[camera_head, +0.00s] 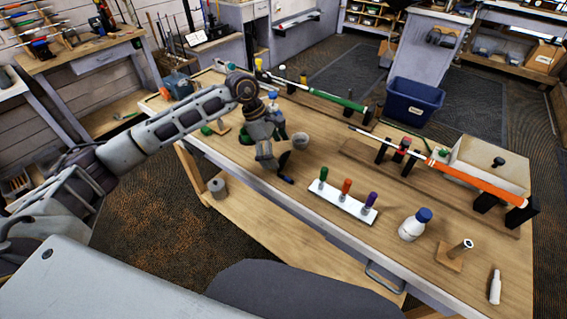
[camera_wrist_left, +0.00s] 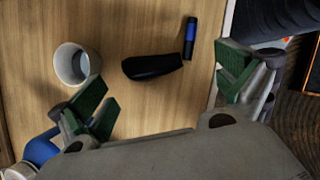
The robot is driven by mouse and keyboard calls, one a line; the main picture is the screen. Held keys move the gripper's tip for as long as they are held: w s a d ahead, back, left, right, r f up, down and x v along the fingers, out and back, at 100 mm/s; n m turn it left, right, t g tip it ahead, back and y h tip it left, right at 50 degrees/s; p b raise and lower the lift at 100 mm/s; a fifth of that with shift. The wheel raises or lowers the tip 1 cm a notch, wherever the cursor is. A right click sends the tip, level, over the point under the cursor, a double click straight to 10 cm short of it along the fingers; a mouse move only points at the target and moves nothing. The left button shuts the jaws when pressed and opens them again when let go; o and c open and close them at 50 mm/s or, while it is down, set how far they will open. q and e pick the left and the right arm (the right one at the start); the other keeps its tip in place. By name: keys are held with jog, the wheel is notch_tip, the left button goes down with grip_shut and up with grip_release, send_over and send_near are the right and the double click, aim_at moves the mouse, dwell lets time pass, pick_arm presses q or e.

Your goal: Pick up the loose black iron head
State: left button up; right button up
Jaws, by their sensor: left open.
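The loose black iron head (camera_wrist_left: 152,67) lies on the wooden workbench (camera_wrist_left: 140,25), dark and elongated, with one rounded end. In the head view it shows as a small dark shape (camera_head: 284,159) just right of my left gripper (camera_head: 266,158). In the left wrist view the left gripper (camera_wrist_left: 168,92) is open, with green finger pads spread wide. The iron head lies between and beyond the pads, and nothing is held. My right gripper is not in view.
A cup (camera_wrist_left: 76,63) stands near one finger, and a blue-and-black marker (camera_wrist_left: 190,38) lies close to the iron head. A white rack (camera_head: 342,204) with coloured-handled tools, a white bottle (camera_head: 412,226) and clubs on supports (camera_head: 480,183) occupy the bench to the right.

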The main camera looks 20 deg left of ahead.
aim_at(282, 163)
pick_arm(q)
jog(key=x, duration=0.4)
jog(key=shift+a+b, duration=0.1)
jog(key=shift+b, duration=0.3)
jog(key=shift+f, duration=0.1)
jog(key=c, duration=1.2)
jog(key=shift+c, duration=0.8)
jog(key=shift+f, duration=0.1)
jog(key=shift+s, duration=0.15)
jog(key=shift+r, duration=0.45)
jog(key=r, duration=0.4)
jog(key=r+b, duration=0.1)
jog(key=r, duration=0.3)
jog(key=shift+w, duration=0.2)
jog(key=shift+r, duration=0.65)
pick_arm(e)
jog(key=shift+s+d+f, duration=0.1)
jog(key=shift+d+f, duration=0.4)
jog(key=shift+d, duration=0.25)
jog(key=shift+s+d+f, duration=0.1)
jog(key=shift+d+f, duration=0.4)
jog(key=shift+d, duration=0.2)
